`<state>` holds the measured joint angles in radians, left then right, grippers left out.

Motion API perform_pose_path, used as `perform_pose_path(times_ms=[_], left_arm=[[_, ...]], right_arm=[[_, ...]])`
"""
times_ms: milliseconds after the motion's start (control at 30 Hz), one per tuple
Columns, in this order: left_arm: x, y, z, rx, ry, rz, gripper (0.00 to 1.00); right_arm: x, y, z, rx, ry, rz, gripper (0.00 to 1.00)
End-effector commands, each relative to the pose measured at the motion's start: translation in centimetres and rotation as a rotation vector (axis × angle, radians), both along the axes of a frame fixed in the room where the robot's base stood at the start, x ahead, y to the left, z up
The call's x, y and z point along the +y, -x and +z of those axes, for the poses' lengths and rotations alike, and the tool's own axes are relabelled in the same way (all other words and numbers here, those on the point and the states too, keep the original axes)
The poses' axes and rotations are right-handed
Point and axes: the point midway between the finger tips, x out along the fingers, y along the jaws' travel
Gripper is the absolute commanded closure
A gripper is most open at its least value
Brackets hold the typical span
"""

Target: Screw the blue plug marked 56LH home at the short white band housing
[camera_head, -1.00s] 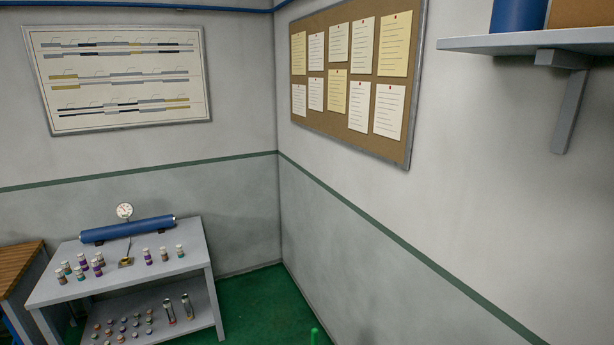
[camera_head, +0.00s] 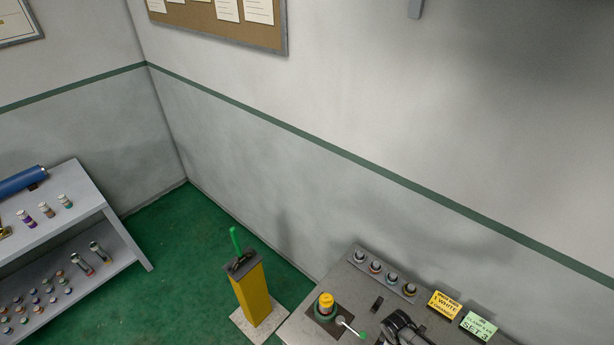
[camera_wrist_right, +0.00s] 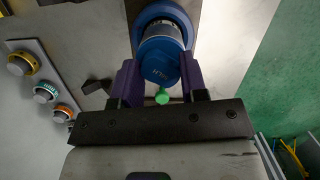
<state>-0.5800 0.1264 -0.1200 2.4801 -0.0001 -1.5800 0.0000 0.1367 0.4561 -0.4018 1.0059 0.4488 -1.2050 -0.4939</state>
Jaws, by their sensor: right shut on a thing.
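In the right wrist view, a blue plug (camera_wrist_right: 160,62) with small markings, too blurred to read surely, sits between the purple fingers of my right gripper (camera_wrist_right: 160,85). The gripper is shut on it. Beyond the plug is a larger blue ring (camera_wrist_right: 152,14), lined up with it; I cannot tell whether the plug is seated in it. No white band shows there, so I cannot identify the short white band housing. My left gripper is not in view. In the head view I cannot make out my right gripper surely.
A grey rack (camera_head: 362,258) with several ringed plugs stands on the bench, beside a yellow sign (camera_head: 445,304) reading "1 WHITE" and a green "SET 3" sign (camera_head: 478,325). A yellow-capped fixture (camera_head: 326,303) stands left. A yellow pedestal (camera_head: 256,295) and shelf table (camera_head: 85,200) stand farther left.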

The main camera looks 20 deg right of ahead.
Motion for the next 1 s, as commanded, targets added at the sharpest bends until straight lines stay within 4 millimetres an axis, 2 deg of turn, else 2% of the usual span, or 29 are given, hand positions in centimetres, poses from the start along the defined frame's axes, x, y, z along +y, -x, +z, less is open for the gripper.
perform_pose_path(times_ms=[300, 333, 633, 1000], left_arm=[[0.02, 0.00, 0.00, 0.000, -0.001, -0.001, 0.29], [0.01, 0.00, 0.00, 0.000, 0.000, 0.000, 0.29], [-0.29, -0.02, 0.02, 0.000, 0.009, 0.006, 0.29], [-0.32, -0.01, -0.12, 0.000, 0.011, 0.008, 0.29]], right_arm=[[0.01, -0.03, 0.02, -0.001, 0.000, -0.003, 1.00], [0.00, -0.02, 0.01, -0.001, 0.000, -0.003, 0.59], [0.00, -0.02, 0.01, -0.001, -0.001, -0.004, 0.31], [0.03, -0.16, 0.47, -0.002, 0.000, -0.004, 0.31]])
